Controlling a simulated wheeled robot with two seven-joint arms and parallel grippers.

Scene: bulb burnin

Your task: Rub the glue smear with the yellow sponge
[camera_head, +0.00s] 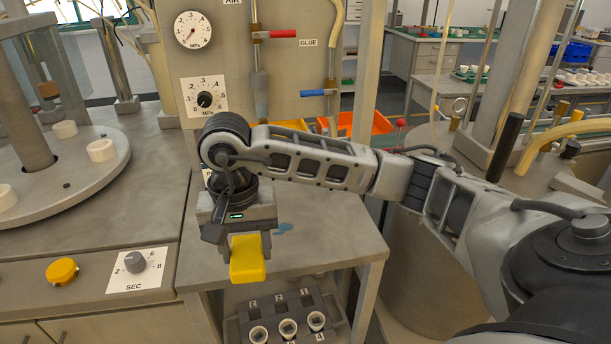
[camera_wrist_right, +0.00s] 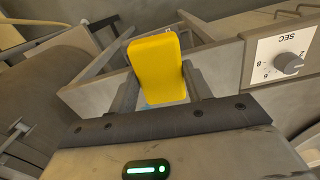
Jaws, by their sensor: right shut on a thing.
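The yellow sponge (camera_head: 247,259) is held in my right gripper (camera_head: 246,238), over the front part of the small grey table (camera_head: 335,240). In the right wrist view the sponge (camera_wrist_right: 157,68) stands between the two fingers (camera_wrist_right: 160,88), which are shut on it. A small blue smear (camera_head: 283,228) lies on the table top just right of the gripper in the head view. The gripper may hide part of it. In the wrist view a little blue shows below the sponge. I cannot tell whether the sponge touches the table. My left gripper is not in view.
A rack with white bulb bases (camera_head: 288,327) sits below the table's front edge. A panel with a dial (camera_head: 135,262) and a yellow button (camera_head: 62,271) are to the left. Orange bins (camera_head: 365,124) stand behind. The table's right part is clear.

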